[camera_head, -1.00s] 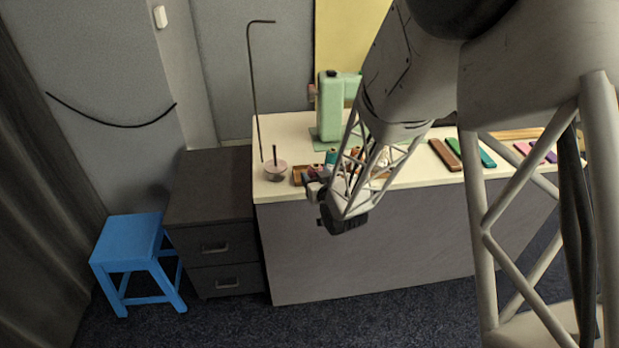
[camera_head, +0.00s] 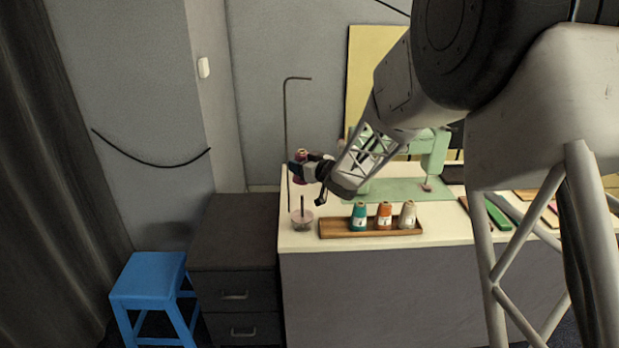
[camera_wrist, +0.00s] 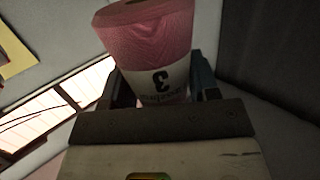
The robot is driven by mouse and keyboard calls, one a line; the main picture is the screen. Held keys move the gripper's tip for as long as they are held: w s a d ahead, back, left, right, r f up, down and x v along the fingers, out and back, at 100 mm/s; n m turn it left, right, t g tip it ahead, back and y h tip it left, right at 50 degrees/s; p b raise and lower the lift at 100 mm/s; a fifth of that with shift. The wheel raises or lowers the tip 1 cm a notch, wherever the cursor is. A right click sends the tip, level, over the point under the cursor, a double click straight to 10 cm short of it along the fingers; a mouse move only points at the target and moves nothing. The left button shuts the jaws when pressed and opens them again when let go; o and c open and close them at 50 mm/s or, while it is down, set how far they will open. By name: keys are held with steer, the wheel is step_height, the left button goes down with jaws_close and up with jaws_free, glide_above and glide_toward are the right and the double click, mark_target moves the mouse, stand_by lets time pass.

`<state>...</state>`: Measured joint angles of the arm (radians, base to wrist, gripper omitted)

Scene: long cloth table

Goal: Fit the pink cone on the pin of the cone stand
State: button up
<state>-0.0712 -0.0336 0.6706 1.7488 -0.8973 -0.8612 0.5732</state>
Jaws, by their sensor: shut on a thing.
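The pink cone (camera_wrist: 152,40) is held between the two fingers of my gripper (camera_wrist: 160,85) in the wrist view, its white label marked 3 facing the camera. In the head view my gripper (camera_head: 298,169) is shut on the pink cone (camera_head: 301,156), which looks about upright in the air. The cone stand (camera_head: 302,222) is on the left end of the table, with a round pinkish base and a bare dark upright pin (camera_head: 302,204). The cone shows above the pin in the picture; the gap in depth cannot be told.
A wooden tray (camera_head: 335,234) right of the stand holds teal (camera_head: 359,217), orange (camera_head: 384,216) and cream (camera_head: 407,215) cones. A thin hooked rod (camera_head: 286,130) rises beside the stand. A green sewing machine (camera_head: 434,152) stands behind on a green mat (camera_head: 398,189).

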steer(key=shift+w+r, duration=0.1)
steer(key=shift+f, duration=0.2)
stand_by(0.4)
steer(key=shift+f, duration=2.2)
steer(key=shift+f, duration=3.45)
stand_by(1.6)
